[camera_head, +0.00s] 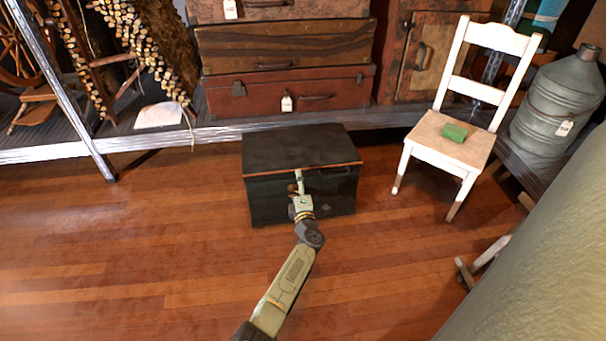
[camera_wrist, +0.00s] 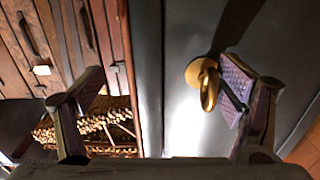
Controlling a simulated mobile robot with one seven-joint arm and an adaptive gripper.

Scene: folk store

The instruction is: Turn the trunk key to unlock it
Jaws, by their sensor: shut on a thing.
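The dark trunk (camera_head: 300,153) stands on the wooden floor with its lid down. Its key (camera_wrist: 208,84) is brass-coloured and sits in a round plate on the trunk's dark front, in the wrist view. My gripper (camera_head: 299,184) is at the trunk's front, just below the lid edge. The left finger shows well apart from the key, and I see no contact there. In the head view my gripper hides the key and lock.
A low shelf behind the trunk holds stacked cases (camera_head: 290,95). The floor left of the trunk is clear.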

